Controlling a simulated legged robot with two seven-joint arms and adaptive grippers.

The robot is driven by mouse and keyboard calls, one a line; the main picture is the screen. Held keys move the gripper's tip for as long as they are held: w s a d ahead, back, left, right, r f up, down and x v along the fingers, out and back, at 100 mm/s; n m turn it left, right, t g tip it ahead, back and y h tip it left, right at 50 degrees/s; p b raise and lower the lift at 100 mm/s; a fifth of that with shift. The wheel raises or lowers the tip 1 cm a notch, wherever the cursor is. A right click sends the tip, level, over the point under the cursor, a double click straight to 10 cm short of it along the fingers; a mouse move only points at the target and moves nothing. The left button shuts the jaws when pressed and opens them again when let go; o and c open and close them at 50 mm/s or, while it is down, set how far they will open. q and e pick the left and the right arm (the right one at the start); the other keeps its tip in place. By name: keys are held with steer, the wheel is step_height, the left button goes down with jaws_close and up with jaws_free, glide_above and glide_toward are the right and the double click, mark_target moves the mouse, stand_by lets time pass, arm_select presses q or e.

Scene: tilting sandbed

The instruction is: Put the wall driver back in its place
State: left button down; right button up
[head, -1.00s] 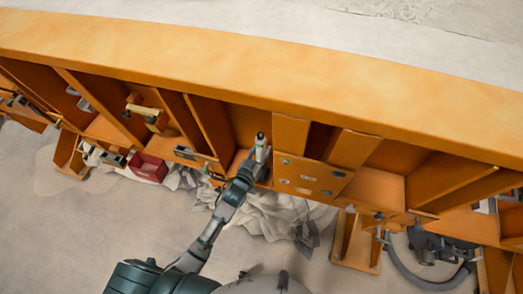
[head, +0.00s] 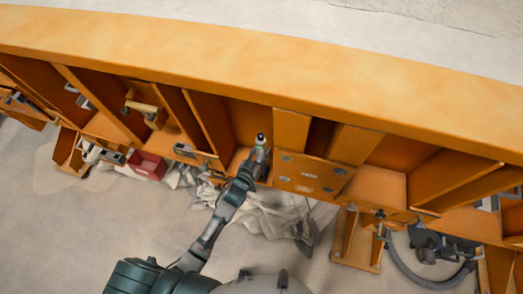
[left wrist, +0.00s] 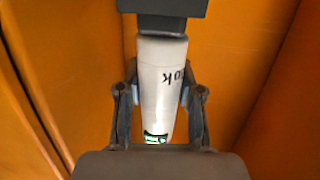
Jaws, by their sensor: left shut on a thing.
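My left gripper (head: 256,160) reaches into an open bay of the orange frame, just left of an orange plate with bolts. It is shut on the wall driver (left wrist: 161,90), a white cylinder with dark lettering and a small green mark at its lower end. In the left wrist view a finger lies on each side of the white body, and a dark grey block (left wrist: 163,10) is at its upper end. In the head view only a dark tip and a little white show above the gripper. Whether the driver touches the bay is unclear. My right gripper is not in view.
The orange frame (head: 230,57) runs across the view with upright dividers between bays. The bolted plate (head: 309,176) is close on the right. A red box (head: 148,166) is to the left. Crumpled pale cloth (head: 270,215) lies on the floor below.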

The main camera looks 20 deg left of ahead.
mark_target(258, 145)
arm_select(q)
steer(key=shift+f+b, duration=0.35)
steer(key=shift+f, duration=0.2)
steer(key=shift+c, duration=1)
jaws_free()
steer(key=shift+f, duration=0.15)
steer(key=shift+r, duration=0.2)
step_height(258, 145, up, 5)
steer(key=p, duration=0.5)
steer(key=shift+r+p, duration=0.35)
steer(key=shift+p, duration=0.1)
steer(key=shift+r+p, duration=0.3)
steer(key=shift+r, duration=0.75)
steer(key=shift+f, duration=0.15)
